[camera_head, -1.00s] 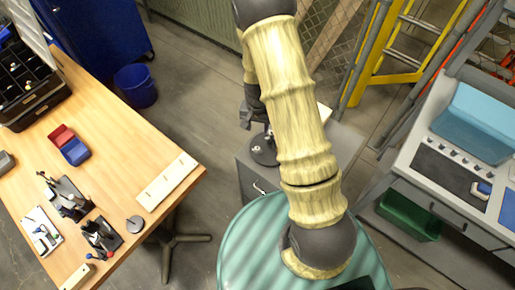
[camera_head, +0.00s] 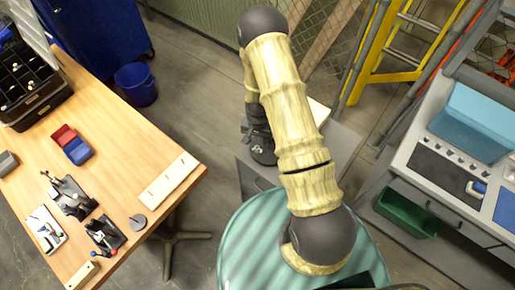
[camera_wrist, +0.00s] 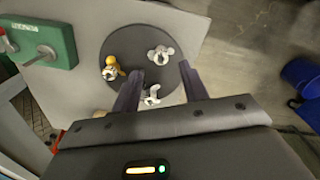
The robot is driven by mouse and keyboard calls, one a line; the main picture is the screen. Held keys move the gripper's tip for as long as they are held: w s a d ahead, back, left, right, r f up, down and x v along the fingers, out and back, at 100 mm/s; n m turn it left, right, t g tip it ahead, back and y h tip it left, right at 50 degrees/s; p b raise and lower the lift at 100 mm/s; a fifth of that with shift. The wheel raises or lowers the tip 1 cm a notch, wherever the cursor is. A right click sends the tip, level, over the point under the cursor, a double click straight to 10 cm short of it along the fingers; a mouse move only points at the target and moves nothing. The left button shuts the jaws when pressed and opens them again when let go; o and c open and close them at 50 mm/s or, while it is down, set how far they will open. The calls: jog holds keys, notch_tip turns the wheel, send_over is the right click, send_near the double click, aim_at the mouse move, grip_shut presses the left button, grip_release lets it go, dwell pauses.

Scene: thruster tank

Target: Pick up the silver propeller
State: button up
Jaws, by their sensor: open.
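In the wrist view, several small propellers lie apart on a dark round plate (camera_wrist: 128,40). A silver-grey propeller (camera_wrist: 160,54) lies at the plate's right side. A gold propeller (camera_wrist: 112,69) lies at the left. A pale, whitish propeller (camera_wrist: 152,96) lies near the front edge, between my fingers in the picture; I cannot tell its exact colour. My gripper (camera_wrist: 160,84) is open and empty, above the plate's near edge. The silver-grey propeller shows just beyond the fingertips. In the head view my arm and gripper cover most of the plate.
The plate sits on a grey cabinet top (camera_head: 340,145). A green block with a grey handle (camera_wrist: 45,42) stands at the left in the wrist view. A blue bin (camera_head: 136,84) stands on the floor. A wooden workbench (camera_head: 110,130) is at left, a grey counter (camera_head: 405,165) at right.

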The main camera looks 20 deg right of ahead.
aim_at(257, 146)
jog(key=shift+f, duration=0.1)
jog(key=shift+a+f+p, duration=0.1)
jog(key=shift+f+p, duration=0.8)
jog(key=shift+f, duration=0.05)
jog(key=shift+f+p, duration=0.45)
jog(key=shift+f, duration=1.1)
jog(key=shift+w, duration=0.1)
grip_shut()
